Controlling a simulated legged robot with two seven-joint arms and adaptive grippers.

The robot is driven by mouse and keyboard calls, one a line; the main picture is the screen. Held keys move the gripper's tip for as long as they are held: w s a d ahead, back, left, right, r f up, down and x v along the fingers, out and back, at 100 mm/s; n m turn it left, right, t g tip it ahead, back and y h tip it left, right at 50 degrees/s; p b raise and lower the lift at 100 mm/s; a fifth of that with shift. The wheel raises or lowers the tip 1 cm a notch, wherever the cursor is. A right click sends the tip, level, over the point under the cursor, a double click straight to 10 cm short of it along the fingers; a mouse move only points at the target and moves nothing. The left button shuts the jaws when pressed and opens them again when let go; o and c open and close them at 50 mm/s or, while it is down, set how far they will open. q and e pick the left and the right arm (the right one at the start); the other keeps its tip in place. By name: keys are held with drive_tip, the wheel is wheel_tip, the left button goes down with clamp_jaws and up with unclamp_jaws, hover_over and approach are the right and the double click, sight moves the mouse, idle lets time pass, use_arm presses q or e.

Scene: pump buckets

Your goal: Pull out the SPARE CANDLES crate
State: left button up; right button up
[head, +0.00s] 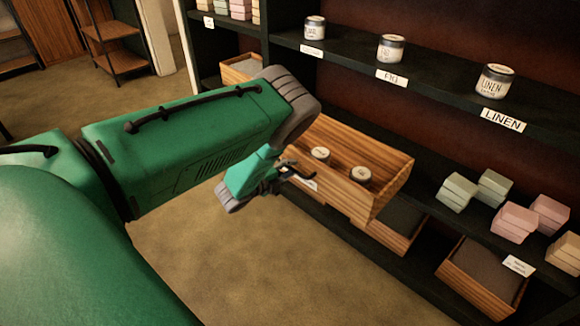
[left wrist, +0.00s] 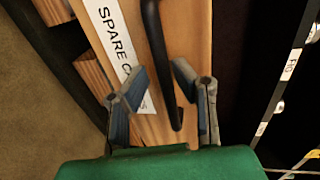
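The SPARE CANDLES crate (head: 380,197) is a light wooden box that juts out from the shelf in the head view. Two candle jars (head: 360,174) show inside it. In the left wrist view its front (left wrist: 185,30) fills the middle, with a white label (left wrist: 113,35) reading "SPARE C…", partly hidden by a finger. A black bar handle (left wrist: 157,45) runs along the front beside the label. My left gripper (left wrist: 158,88) is at the crate's front, its fingers apart on either side of the handle's lower end. No contact with the handle is clear. My right gripper is out of view.
Another wooden crate (head: 480,278) sits at the lower right near stacked soap blocks (head: 515,222). Labelled candle jars (head: 494,82) stand on the shelf above. A further crate (head: 238,68) is partly hidden behind my left arm. The floor (head: 250,270) before the shelf is clear.

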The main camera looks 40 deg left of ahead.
use_arm(q)
drive_tip(key=shift+r, duration=0.15)
drive_tip(key=v, duration=1.1)
drive_tip(key=shift+s, duration=0.4)
drive_tip(key=s+d+f+n+g+p, duration=0.1)
drive_tip(key=s+d+n+g+p, duration=0.1)
drive_tip(key=s+d+n+g, duration=0.5)
drive_tip(key=s+d+f+n+g+y+p, duration=0.1)
drive_tip(key=s+d+n+g, duration=0.7)
drive_tip(key=s, duration=0.9)
drive_tip(key=d+n+p, duration=0.1)
drive_tip(key=d+n, duration=0.1)
drive_tip(key=n, duration=0.1)
drive_tip(key=shift+s+d, duration=0.2)
